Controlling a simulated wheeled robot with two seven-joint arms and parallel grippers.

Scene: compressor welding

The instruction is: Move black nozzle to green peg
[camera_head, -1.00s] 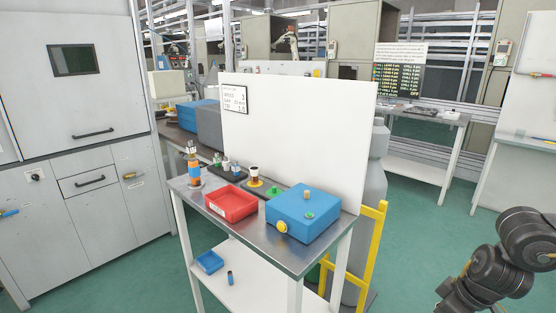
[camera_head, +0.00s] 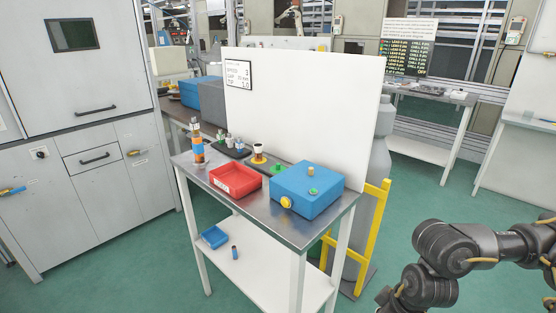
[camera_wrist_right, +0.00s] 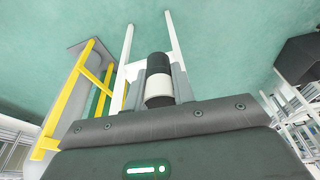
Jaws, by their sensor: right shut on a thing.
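My right gripper (camera_wrist_right: 160,92) is shut on a black nozzle (camera_wrist_right: 158,63) with a white band at its near end. It holds the nozzle in the air, with green floor behind it. In the head view only my right arm shows, at the lower right; its gripper is out of frame. A green peg base (camera_head: 278,168) stands on the metal table behind the blue box, which partly hides it. A dark-topped white nozzle (camera_head: 258,151) stands on a yellow base to its left. My left gripper is in neither view.
The metal table (camera_head: 226,209) carries a red tray (camera_head: 238,187), a blue box (camera_head: 300,196) with small knobs, and an orange-and-blue bottle (camera_head: 197,147). A white panel (camera_head: 310,110) stands behind. A yellow frame (camera_head: 372,250) stands right of the table.

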